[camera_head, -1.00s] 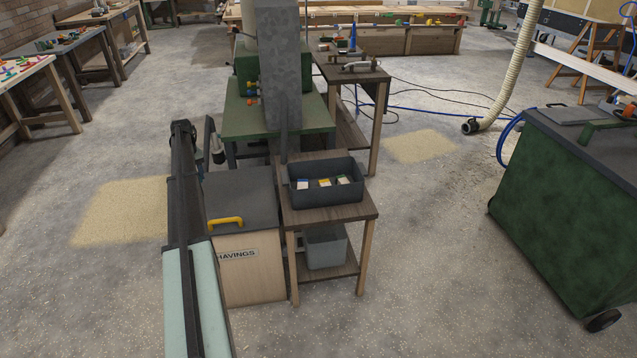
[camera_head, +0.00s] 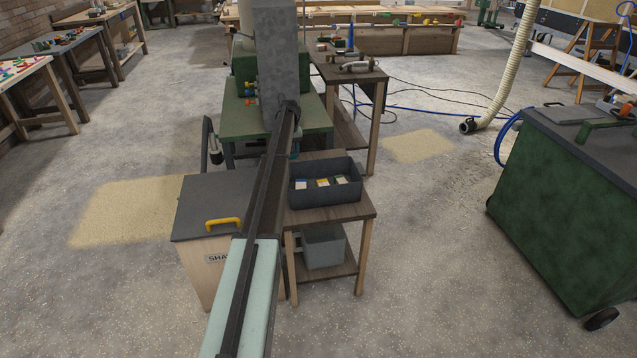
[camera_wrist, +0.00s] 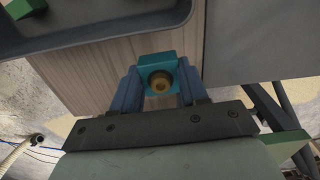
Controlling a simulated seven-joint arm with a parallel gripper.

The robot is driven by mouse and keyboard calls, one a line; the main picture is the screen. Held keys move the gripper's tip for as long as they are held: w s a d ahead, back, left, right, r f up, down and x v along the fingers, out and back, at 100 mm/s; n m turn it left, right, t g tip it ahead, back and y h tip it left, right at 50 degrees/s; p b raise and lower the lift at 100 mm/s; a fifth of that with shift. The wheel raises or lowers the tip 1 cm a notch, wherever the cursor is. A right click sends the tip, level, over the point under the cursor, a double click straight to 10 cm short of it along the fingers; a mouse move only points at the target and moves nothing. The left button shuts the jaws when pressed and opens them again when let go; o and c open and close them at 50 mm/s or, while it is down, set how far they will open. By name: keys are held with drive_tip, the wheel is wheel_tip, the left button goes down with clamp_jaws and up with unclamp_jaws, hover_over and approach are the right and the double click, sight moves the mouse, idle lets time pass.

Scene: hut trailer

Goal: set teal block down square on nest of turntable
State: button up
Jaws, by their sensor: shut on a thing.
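My gripper (camera_wrist: 159,84) is shut on the teal block (camera_wrist: 157,62), which sits between its two blue fingers in the wrist view. The block's near face shows a round dark recess with a yellowish round piece in it. The block is held over the wood-grain top of the small stand (camera_wrist: 100,72). In the head view my gripper (camera_head: 294,149) is mostly hidden behind my arm, just left of the dark bin, and the block cannot be made out. I cannot make out the turntable or its nest in either view.
The dark bin (camera_head: 327,193) on the stand holds several small coloured pieces. A lidded shavings box (camera_head: 212,200) stands left of the stand. A green machine table (camera_head: 240,118) with a grey column (camera_head: 277,60) stands behind. A green cart (camera_head: 570,200) is at right.

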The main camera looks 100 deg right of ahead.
drive_tip(key=s, duration=0.5)
drive_tip(key=shift+d+f, duration=0.1)
drive_tip(key=shift+f, duration=5)
drive_tip(key=shift+f, duration=0.15)
drive_tip(key=o, duration=1.1)
wheel_tip(320, 180, up, 11)
drive_tip(key=shift+r, duration=0.2)
drive_tip(key=shift+o, duration=0.6)
drive_tip(key=shift+r, duration=0.5)
